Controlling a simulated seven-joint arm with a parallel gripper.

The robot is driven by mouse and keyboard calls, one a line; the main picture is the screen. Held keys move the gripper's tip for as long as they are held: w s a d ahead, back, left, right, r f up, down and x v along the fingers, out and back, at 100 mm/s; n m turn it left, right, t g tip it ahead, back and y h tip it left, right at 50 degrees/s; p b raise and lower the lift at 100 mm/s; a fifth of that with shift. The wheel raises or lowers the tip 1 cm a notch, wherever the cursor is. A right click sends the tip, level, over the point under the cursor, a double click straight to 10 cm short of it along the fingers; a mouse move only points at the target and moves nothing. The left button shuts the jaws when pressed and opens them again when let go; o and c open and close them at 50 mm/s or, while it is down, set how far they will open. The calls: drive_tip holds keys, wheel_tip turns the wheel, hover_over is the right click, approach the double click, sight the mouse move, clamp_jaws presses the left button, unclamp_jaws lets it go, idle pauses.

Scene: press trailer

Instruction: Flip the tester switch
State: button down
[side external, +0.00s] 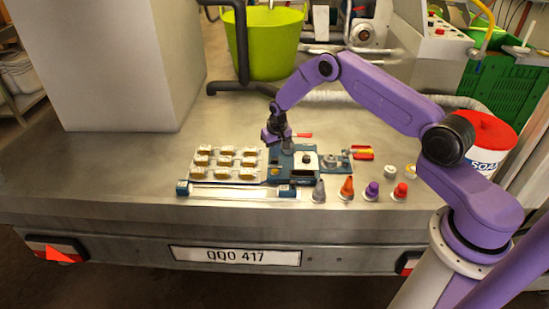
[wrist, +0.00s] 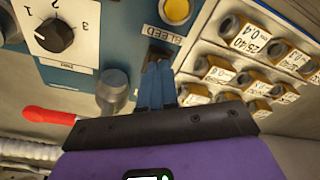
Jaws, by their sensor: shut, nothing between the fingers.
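The blue tester (side external: 298,166) lies on the metal deck in the side view. Its blue panel (wrist: 112,50) shows at the top of the wrist view, with a black numbered dial (wrist: 53,36), a yellow button (wrist: 174,10) and a "BLEED" label (wrist: 161,34). My gripper (wrist: 157,72) is shut and empty, its blue fingers together at the panel edge just below that label. A small dark part sits at the fingertips, mostly hidden; I cannot tell whether it is the switch or whether they touch. In the side view my gripper (side external: 273,138) is low over the tester's back left.
A tray of labelled jets (side external: 226,163) lies close left of the tester. A grey cylinder (wrist: 113,88) and a red handle (wrist: 48,115) are near my fingers. Several coloured nozzles (side external: 347,188) stand in front right.

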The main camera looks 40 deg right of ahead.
drive_tip(key=shift+f, duration=0.6)
idle(0.3)
drive_tip(key=shift+r, duration=3.5)
